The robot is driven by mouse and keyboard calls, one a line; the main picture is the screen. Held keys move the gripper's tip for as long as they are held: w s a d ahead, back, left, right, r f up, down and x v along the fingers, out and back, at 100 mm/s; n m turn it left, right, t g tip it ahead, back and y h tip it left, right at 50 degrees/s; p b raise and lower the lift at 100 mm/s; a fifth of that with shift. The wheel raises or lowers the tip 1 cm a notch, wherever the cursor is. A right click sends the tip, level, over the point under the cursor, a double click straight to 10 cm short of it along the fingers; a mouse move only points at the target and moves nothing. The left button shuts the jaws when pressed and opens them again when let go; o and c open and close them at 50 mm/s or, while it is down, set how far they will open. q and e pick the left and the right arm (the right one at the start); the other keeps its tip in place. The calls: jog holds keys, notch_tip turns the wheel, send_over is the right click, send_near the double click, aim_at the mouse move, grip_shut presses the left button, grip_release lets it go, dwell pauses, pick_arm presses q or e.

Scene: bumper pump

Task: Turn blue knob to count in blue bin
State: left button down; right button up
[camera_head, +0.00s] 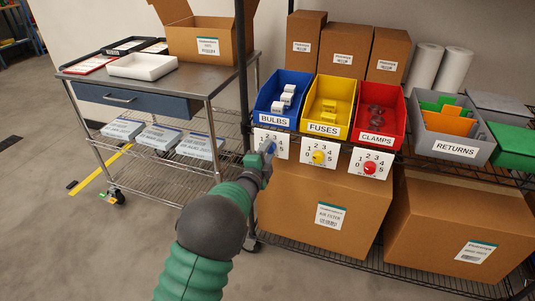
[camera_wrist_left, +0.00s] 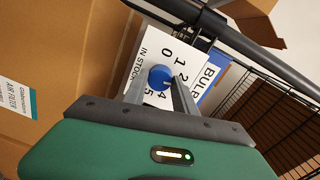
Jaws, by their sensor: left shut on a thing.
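The blue knob (camera_head: 271,148) sits on a white number dial card (camera_head: 281,140) below the blue bin (camera_head: 267,107) labelled BULBS. The blue bin holds a few small white boxes (camera_head: 288,97). My left gripper (camera_head: 266,149) is at the dial, shut on the blue knob. The left wrist view shows the knob (camera_wrist_left: 160,77) between the two finger tips (camera_wrist_left: 160,88), with the numbers 0, 1, 2, 4 and 5 and "IN STOCK" on the card (camera_wrist_left: 152,50) around it. The knob's exact pointing is too small to tell. My right gripper is not in view.
A yellow FUSES bin (camera_head: 338,131) and red CLAMPS bin (camera_head: 377,137) stand beside the blue one, with a yellow knob (camera_head: 318,157) and a red knob (camera_head: 369,168) below. A grey RETURNS bin (camera_head: 455,150) is at right. Cardboard boxes (camera_head: 300,200) fill the lower shelf.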

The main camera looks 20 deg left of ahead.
pick_arm(q)
jog(key=m, duration=0.4)
jog(key=f+m+b, duration=0.1)
jog(key=shift+d+m, duration=0.25)
jog(key=shift+m, duration=0.15)
jog(key=shift+s, duration=0.1)
dwell(0.3)
jog(key=c, duration=1.3)
grip_release()
jog(key=o, duration=0.3)
jog(key=shift+r, duration=0.2)
jog(key=shift+a+r, duration=0.1)
jog(key=shift+s+p, duration=0.3)
jog(key=shift+s, duration=0.15)
jog(key=s+p, duration=0.4)
jog(key=s, duration=1.1)
jog(key=shift+s+r, duration=0.25)
jog(key=shift+s, duration=0.15)
